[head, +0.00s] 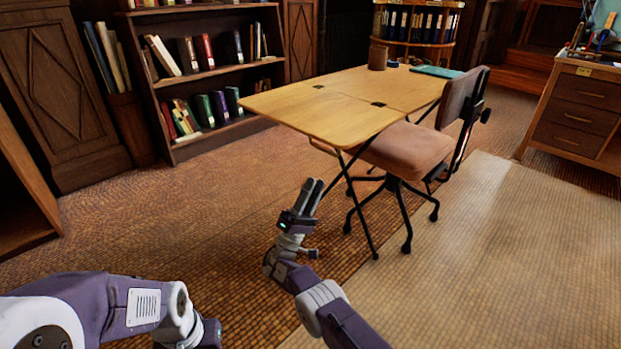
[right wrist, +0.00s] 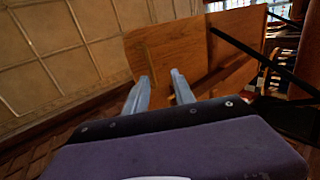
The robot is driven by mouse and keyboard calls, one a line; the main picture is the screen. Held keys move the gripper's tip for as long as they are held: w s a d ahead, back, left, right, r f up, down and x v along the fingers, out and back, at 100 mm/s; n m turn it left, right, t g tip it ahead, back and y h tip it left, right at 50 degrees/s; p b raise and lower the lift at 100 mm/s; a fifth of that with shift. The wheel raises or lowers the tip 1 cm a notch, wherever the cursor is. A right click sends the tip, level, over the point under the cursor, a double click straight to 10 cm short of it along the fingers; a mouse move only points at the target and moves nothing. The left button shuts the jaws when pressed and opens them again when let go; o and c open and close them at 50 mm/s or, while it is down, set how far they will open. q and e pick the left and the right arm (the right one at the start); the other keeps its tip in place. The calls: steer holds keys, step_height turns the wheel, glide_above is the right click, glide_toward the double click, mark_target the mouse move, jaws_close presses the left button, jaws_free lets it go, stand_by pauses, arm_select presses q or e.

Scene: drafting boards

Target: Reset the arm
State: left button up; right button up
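My right gripper (head: 312,190) is raised over the open floor in the middle of the head view, in front of the wooden desk. Its two fingers show apart in the right wrist view (right wrist: 160,92), with nothing between them. My left arm (head: 120,305) comes in from the lower left of the head view. It bends down at the bottom edge, and its gripper's fingers are out of the picture.
A wooden desk (head: 325,115) with a brown swivel chair (head: 415,150) stands ahead to the right. A bookshelf (head: 205,75) is at the back left. A drawer desk (head: 578,110) is at the far right. The floor at front right is clear.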

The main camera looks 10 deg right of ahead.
steer(key=w+d+r+n+g+y+p, duration=0.1)
steer(key=w+d+g+y+p, duration=0.2)
steer(key=d, duration=0.4)
steer(key=w+d+r+n+g+y+p, duration=0.1)
steer(key=d+g+y+p, duration=0.1)
steer(key=d+g, duration=0.45)
steer(key=s+d+f+m+g+y+p, duration=0.1)
steer(key=s+d+f+g+y+p, duration=0.35)
steer(key=s+d, duration=0.5)
steer(key=s+a+r+m+g+y+p, duration=0.15)
steer(key=s+a+m+y+p, duration=0.4)
steer(key=s, duration=0.75)
steer(key=s+a+r+m+g+y+p, duration=0.1)
steer(key=s+a+r+m+y+p, duration=0.15)
steer(key=s+a+y, duration=0.9)
step_height(320, 180, up, 36)
steer(key=s+d+h+p, duration=0.2)
steer(key=h+p, duration=0.1)
steer(key=p, duration=3.4)
steer(key=shift+d+r+m+h, duration=0.2)
steer(key=shift+d+m+h, duration=0.15)
steer(key=shift+m, duration=0.05)
